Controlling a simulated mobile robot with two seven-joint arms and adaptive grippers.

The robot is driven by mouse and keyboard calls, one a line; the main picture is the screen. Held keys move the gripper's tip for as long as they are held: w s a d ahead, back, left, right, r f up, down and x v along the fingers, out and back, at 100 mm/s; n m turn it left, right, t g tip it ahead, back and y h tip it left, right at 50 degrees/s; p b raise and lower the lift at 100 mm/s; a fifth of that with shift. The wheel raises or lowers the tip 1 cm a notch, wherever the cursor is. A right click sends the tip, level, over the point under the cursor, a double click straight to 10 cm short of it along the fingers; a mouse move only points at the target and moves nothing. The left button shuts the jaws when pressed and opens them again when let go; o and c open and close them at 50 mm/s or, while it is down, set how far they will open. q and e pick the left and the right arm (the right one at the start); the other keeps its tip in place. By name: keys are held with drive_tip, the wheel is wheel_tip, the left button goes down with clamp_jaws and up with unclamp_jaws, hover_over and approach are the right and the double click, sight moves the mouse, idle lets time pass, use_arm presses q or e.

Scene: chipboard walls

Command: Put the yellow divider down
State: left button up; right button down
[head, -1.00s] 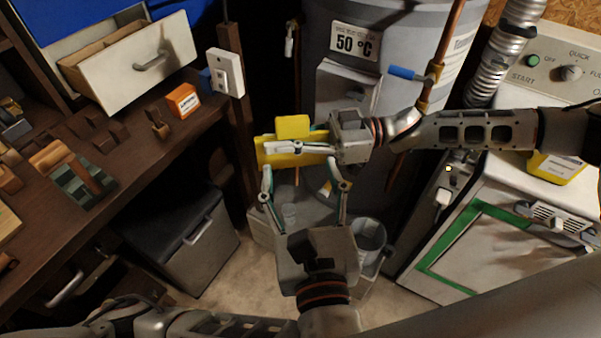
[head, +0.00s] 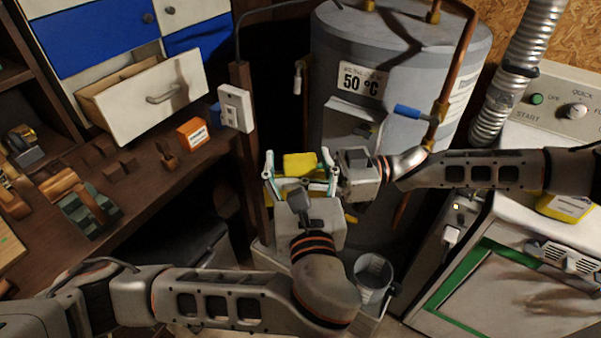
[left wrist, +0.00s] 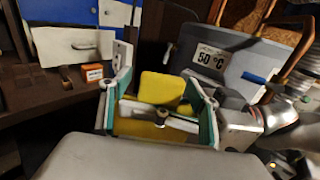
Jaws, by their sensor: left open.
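The yellow divider (head: 300,164) is held up in the air in front of the water heater. Its raised tab shows in the head view, and its lower panel is mostly hidden by my left gripper. My right gripper (left wrist: 165,113) comes from the right and is shut on the divider, with one finger lying across the panel's near side. My left gripper (head: 300,172) is open, with its fingers on either side of the divider. In the left wrist view the divider's tab (left wrist: 161,88) stands between the spread fingers; I cannot tell whether they touch it.
The grey water heater (head: 400,45) stands close behind. A dark workbench (head: 140,190) with an open drawer (head: 150,95) and an orange box (head: 194,135) is at left. A white machine (head: 490,290) is at right, and a bucket (head: 372,275) stands below.

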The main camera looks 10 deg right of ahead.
use_arm(q)
drive_tip(key=shift+w, duration=0.15)
drive_tip(key=shift+c, duration=0.3)
drive_tip(key=c, duration=1.2)
drive_tip(key=shift+c, duration=0.3)
use_arm(e)
drive_tip(key=c, duration=2.2)
unclamp_jaws()
drive_tip(key=shift+o, duration=0.2)
